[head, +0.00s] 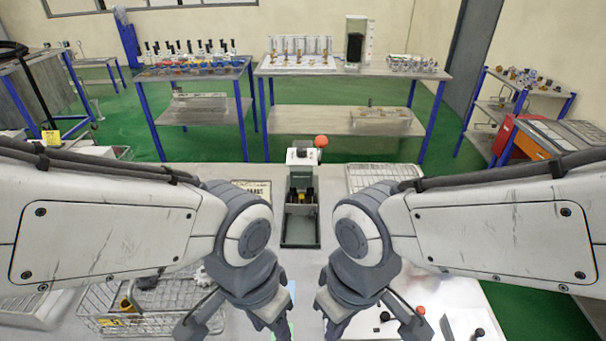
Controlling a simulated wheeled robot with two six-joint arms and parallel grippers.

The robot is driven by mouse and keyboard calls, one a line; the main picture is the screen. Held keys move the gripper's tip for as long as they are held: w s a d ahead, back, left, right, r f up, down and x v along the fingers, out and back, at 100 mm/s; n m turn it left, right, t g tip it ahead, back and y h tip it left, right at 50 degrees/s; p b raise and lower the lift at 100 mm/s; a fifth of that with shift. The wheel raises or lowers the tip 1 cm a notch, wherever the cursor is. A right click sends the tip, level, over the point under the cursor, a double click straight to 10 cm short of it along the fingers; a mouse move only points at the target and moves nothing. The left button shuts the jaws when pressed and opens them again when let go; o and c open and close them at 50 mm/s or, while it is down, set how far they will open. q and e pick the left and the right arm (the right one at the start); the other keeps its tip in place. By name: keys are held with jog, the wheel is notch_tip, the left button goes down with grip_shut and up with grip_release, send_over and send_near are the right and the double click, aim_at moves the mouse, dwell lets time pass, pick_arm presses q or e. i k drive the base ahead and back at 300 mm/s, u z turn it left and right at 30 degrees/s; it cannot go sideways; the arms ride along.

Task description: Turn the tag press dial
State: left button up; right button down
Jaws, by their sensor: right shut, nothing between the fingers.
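The tag press (301,190) stands on the bench in the middle of the head view, between my two arms. It has a pale green-white body, a dark upright frame and a lever ending in an orange-red ball (321,141). A small dark round part sits on its top; I cannot tell whether this is the dial. My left gripper (276,320) is low in the picture, in front of the press and apart from it; its fingertips are not clear. My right gripper (335,322) is beside it, pointing down, shut and empty, also apart from the press.
A wire basket (105,318) with parts is at the lower left. A wire tray (385,174) lies right of the press, and a flat framed plate (254,187) left of it. Small dark and red knobs lie at the lower right. Loaded tables stand behind, across green floor.

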aim_at(301, 150)
jog(key=u, duration=0.9)
jog(key=k, duration=0.35)
jog(key=u, duration=0.05)
